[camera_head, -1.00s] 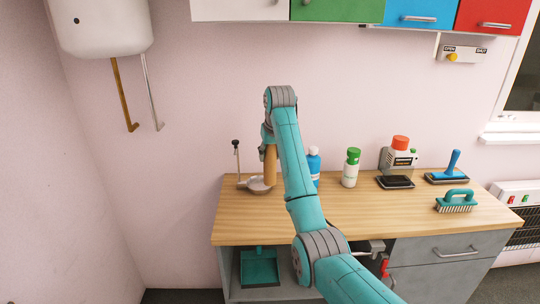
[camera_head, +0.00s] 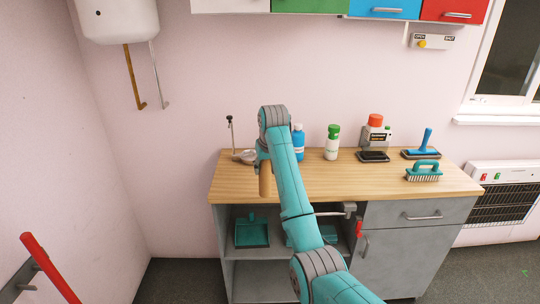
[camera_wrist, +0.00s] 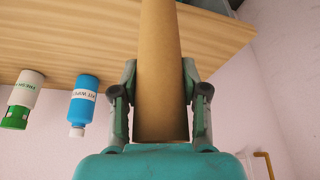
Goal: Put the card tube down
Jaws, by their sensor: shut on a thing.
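The card tube (camera_head: 265,180) is a plain brown cylinder, held upright in front of the wooden worktop (camera_head: 350,180) in the head view. My gripper (camera_head: 263,160) is shut on it near its upper end and partly hidden by my arm. In the wrist view the tube (camera_wrist: 160,70) runs up the middle between the two fingers of my gripper (camera_wrist: 160,95), which press on its sides. Whether the tube's lower end touches the worktop cannot be told.
The worktop's front middle is clear.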

